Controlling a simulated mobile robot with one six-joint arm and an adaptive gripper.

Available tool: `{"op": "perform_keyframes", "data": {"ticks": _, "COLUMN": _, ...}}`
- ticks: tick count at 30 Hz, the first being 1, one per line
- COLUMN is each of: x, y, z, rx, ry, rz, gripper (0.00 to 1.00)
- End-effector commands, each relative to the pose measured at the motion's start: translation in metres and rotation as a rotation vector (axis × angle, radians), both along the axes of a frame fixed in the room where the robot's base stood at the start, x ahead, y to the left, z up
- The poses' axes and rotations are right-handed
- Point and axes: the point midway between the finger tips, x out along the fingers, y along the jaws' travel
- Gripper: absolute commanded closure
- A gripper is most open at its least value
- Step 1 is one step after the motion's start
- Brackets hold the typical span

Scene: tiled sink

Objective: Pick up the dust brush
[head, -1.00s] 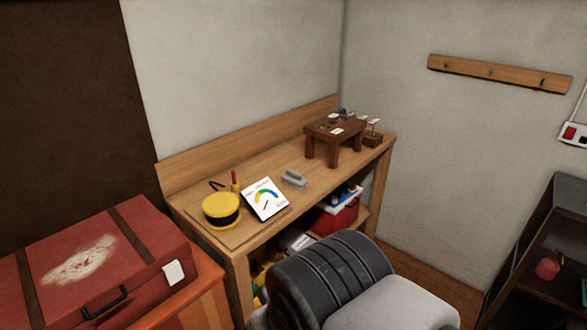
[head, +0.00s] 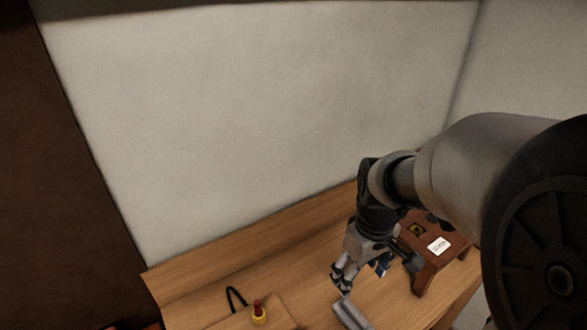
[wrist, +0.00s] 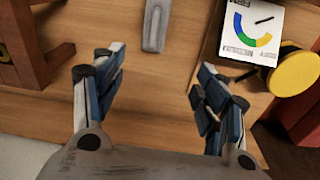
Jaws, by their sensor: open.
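The dust brush appears to be the light grey, long object with a raised handle (wrist: 155,24) lying on the wooden workbench (wrist: 150,115). In the wrist view it is at the top centre, partly cut off by the frame edge. In the head view the grey object (head: 351,314) is at the bottom edge, also cut off. My gripper (wrist: 153,72) is open and empty above the bench. Its blue-padded fingers are spread, with the brush beyond the fingertips, between them in the picture. It also shows in the head view (head: 362,275), just above the brush.
A small brown wooden stand (head: 440,262) is close to the right of my gripper. A white gauge card (wrist: 252,32) and a yellow round container (wrist: 295,72) are at the wrist view's upper right. Bare bench surrounds the brush.

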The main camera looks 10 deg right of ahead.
Motion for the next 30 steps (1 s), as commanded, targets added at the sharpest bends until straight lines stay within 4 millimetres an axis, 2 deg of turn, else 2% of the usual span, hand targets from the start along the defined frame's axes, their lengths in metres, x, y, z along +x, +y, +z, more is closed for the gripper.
{"op": "perform_keyframes", "data": {"ticks": 3, "x": 0.01, "y": -0.015, "z": -0.012, "rx": 0.011, "ry": 0.051, "rz": 0.035, "gripper": 0.33}}
{"op": "perform_keyframes", "data": {"ticks": 6, "x": 0.014, "y": -0.022, "z": -0.02, "rx": 0.016, "ry": 0.067, "rz": 0.055, "gripper": 0.33}}
{"op": "perform_keyframes", "data": {"ticks": 13, "x": 0.015, "y": -0.024, "z": -0.036, "rx": 0.017, "ry": 0.074, "rz": 0.063, "gripper": 0.33}}
{"op": "perform_keyframes", "data": {"ticks": 24, "x": 0.014, "y": -0.023, "z": -0.115, "rx": 0.018, "ry": 0.075, "rz": 0.062, "gripper": 0.33}}
{"op": "perform_keyframes", "data": {"ticks": 30, "x": 0.014, "y": -0.023, "z": -0.142, "rx": 0.017, "ry": 0.073, "rz": 0.062, "gripper": 0.33}}
